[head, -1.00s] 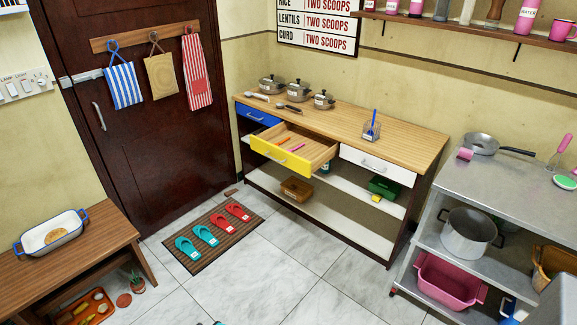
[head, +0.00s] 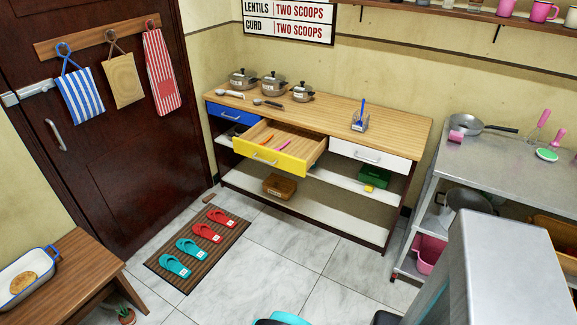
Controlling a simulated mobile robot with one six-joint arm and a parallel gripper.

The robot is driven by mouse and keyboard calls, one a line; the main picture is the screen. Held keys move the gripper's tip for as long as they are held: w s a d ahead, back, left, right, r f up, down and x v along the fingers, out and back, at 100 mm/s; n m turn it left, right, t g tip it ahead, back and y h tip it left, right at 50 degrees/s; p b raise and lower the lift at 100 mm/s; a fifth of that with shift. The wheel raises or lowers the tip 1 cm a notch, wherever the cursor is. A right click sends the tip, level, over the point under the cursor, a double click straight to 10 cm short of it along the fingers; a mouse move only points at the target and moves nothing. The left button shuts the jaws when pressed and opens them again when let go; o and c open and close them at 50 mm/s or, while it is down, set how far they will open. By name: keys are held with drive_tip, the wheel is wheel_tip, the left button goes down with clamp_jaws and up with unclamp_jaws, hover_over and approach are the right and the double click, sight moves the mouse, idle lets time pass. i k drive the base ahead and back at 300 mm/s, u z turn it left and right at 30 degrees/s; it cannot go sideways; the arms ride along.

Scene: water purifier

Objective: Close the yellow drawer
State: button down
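The yellow drawer (head: 270,158) is pulled out of the wooden-topped cabinet (head: 330,115), between a blue drawer (head: 233,115) on its left and a white drawer (head: 369,155) on its right, both flush with the cabinet. A metal handle (head: 264,160) sits on its yellow front. Small orange and pink items lie inside it. Grey and teal parts of my own body fill the lower right of the head view. My gripper's fingers cannot be made out.
A mat (head: 190,265) with red and teal slippers lies on the floor left of the cabinet. A wooden bench (head: 72,262) stands at the left, a metal table (head: 500,165) at the right. Tiled floor (head: 290,240) before the drawer is clear.

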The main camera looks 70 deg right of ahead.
sight(305, 145)
drive_tip(key=z, duration=0.25)
drive_tip(key=i, duration=0.7)
drive_tip(key=z, duration=0.85)
drive_tip(key=i, duration=0.55)
drive_tip(key=z, duration=0.2)
